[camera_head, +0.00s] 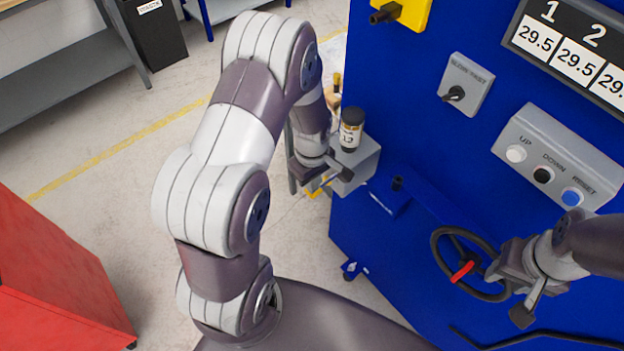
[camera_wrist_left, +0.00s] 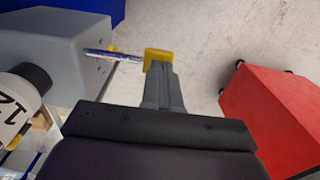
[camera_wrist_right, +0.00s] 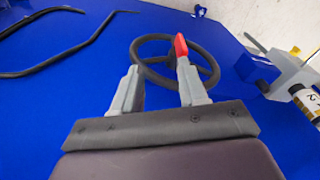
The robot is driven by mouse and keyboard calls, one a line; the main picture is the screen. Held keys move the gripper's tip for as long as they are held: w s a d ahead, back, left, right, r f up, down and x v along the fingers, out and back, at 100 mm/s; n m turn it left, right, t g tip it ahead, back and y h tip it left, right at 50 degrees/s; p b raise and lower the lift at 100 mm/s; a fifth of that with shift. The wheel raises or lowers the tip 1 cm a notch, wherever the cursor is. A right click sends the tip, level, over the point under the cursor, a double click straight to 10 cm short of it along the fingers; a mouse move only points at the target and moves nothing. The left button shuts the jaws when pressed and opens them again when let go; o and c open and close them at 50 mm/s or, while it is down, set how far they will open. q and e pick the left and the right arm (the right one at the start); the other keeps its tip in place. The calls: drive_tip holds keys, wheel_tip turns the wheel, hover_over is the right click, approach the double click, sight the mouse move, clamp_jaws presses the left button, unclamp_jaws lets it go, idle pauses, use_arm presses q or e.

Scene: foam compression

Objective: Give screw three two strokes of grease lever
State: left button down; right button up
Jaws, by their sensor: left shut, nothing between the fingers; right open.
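The grease lever shows in the left wrist view as a thin rod with a yellow grip (camera_wrist_left: 158,57), coming out of a grey box (camera_wrist_left: 60,45). In the head view the yellow grip (camera_head: 318,187) is mostly hidden by my left gripper (camera_head: 335,172). My left gripper (camera_wrist_left: 163,78) is shut and empty; its fingertips lie at the yellow grip, but I cannot tell whether they touch. My right gripper (camera_wrist_right: 160,85) is open and empty, in front of a black handwheel (camera_wrist_right: 150,45) with a red knob (camera_wrist_right: 181,47). I cannot make out which part is screw three.
The machine front carries a display (camera_head: 575,45) reading 29.5 in several fields, a button panel (camera_head: 550,165) and a rotary switch (camera_head: 455,93). A red cabinet (camera_head: 60,270) stands at left.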

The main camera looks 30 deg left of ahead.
use_arm(q)
drive_tip(key=shift+d, duration=0.1)
use_arm(e)
drive_tip(key=shift+d, duration=0.15)
use_arm(q)
drive_tip(key=f, duration=0.1)
drive_tip(key=f+b, duration=0.1)
drive_tip(key=f, duration=0.1)
drive_tip(key=shift+s+f+b, duration=0.25)
drive_tip(key=shift+s+b, duration=0.05)
drive_tip(key=shift+s, duration=0.1)
drive_tip(key=shift+w, duration=0.1)
use_arm(e)
drive_tip(key=shift+f, duration=0.7)
use_arm(q)
drive_tip(key=shift+r, duration=0.15)
use_arm(e)
drive_tip(key=shift+r, duration=0.15)
use_arm(q)
drive_tip(key=shift+r+p, duration=0.75)
drive_tip(key=shift+p, duration=0.15)
use_arm(e)
drive_tip(key=shift+r, duration=0.7)
use_arm(q)
drive_tip(key=shift+a+r, duration=0.1)
drive_tip(key=shift+a, duration=0.1)
use_arm(e)
drive_tip(key=shift+r, duration=0.1)
